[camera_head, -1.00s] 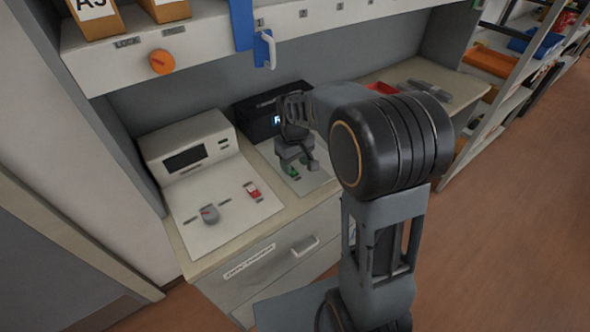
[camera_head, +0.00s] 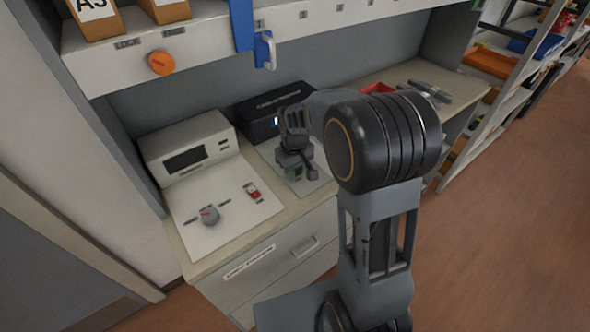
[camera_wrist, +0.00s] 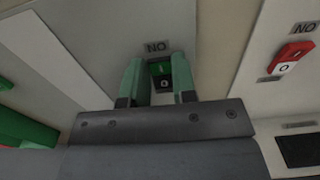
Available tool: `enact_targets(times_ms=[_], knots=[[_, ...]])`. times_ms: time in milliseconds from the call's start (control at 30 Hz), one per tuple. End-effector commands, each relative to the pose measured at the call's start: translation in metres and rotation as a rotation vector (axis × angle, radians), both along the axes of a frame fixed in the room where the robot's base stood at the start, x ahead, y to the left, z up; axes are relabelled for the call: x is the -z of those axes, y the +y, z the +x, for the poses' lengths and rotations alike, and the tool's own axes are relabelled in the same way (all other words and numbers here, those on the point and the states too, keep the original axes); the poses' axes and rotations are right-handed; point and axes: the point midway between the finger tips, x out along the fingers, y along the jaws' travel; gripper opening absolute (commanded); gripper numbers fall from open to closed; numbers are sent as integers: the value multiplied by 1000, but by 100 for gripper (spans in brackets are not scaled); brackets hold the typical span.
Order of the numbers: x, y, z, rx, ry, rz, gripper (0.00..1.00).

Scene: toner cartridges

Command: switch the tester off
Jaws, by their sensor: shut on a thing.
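A green-and-black rocker switch (camera_wrist: 161,74) marked I and O sits on a pale panel (camera_wrist: 100,38) in the wrist view, beside a small label. My gripper (camera_wrist: 158,84) has its green fingertips on either side of it, shut on it. In the head view my gripper (camera_head: 297,174) is low over the panel in front of a black device (camera_head: 262,116) with a lit blue display, and mostly hides the switch. A white tester (camera_head: 187,152) with a dark screen, a grey knob (camera_head: 209,214) and a red rocker switch (camera_head: 253,192) stands to the left. The red switch also shows in the wrist view (camera_wrist: 291,54).
A shelf (camera_head: 330,30) with an orange knob (camera_head: 161,62) and a blue bracket (camera_head: 243,25) runs above the bench. A red tray (camera_head: 377,88) and grey parts lie at the right. A drawer (camera_head: 275,265) is below.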

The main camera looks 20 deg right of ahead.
Motion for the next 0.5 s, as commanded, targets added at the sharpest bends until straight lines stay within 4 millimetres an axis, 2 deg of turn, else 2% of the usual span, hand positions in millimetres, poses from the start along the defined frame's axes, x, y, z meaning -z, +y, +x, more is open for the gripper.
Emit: enact_targets(times_ms=[33, 133, 267, 500], knots=[[0, 0, 0, 0, 0, 0, 12], [0, 0, 0, 0, 0, 0, 2], [-4, 1, 1, 0, 23, -6, 2], [-8, 2, 5, -2, 189, -59, 2]])
